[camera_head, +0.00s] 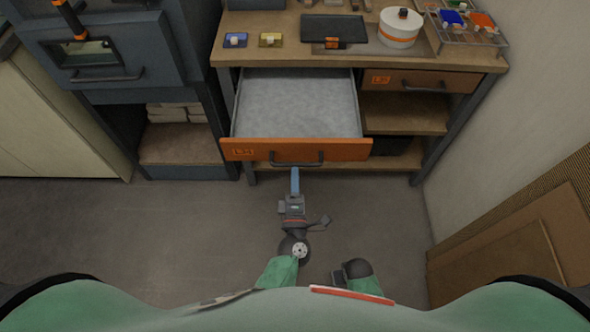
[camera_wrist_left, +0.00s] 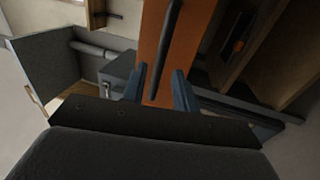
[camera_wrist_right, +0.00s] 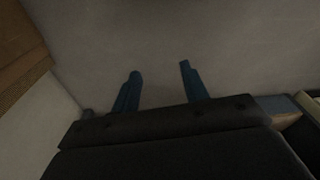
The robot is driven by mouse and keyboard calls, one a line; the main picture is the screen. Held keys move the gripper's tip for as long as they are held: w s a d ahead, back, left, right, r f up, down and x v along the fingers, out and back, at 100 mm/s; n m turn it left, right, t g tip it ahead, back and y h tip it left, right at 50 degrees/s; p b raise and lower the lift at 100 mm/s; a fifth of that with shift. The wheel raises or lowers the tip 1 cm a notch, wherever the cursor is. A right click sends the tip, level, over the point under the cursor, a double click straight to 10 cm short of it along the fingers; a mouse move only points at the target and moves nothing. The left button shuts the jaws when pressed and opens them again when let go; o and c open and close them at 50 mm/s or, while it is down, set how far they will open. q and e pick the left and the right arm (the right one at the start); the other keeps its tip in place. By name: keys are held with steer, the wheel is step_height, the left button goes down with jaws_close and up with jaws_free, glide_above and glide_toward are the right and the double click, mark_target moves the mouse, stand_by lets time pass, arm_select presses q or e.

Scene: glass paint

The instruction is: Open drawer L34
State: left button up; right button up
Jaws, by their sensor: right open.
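The drawer (camera_head: 296,105) with the orange front (camera_head: 240,150) is pulled well out of the workbench, and its grey inside is empty. Its label is too small to read surely. A dark bar handle (camera_head: 297,163) is on its front. My left gripper (camera_head: 295,172) is at this handle. In the left wrist view, its blue fingers (camera_wrist_left: 160,80) are apart, with the dark handle (camera_wrist_left: 166,45) between them and a gap showing on each side. My right gripper (camera_wrist_right: 158,80) is open and empty over bare floor, away from the bench.
The bench top (camera_head: 270,52) holds a dark tray (camera_head: 333,29), a white round container (camera_head: 400,27) and a rack (camera_head: 470,35). A brown panel (camera_head: 520,245) leans at the right wall. The floor before the bench is clear.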

arm_select(q)
steer(key=shift+s+f+b, duration=0.15)
steer(key=shift+s+b, duration=0.1)
steer(key=shift+s, duration=0.6)
steer(key=shift+s+f+b, duration=0.15)
steer(key=shift+s+b, duration=0.05)
steer(key=shift+s, duration=0.6)
arm_select(e)
steer(key=shift+w+a+r, duration=0.1)
steer(key=shift+w+r, duration=0.1)
steer(key=shift+r, duration=0.6)
steer(key=shift+w+a+r, duration=0.15)
steer(key=shift+w+r, duration=0.1)
steer(key=shift+r, duration=0.6)
steer(key=shift+w+a+r, duration=0.1)
steer(key=shift+w+r, duration=0.1)
steer(key=shift+r, duration=0.6)
arm_select(q)
steer(key=shift+d+f, duration=0.1)
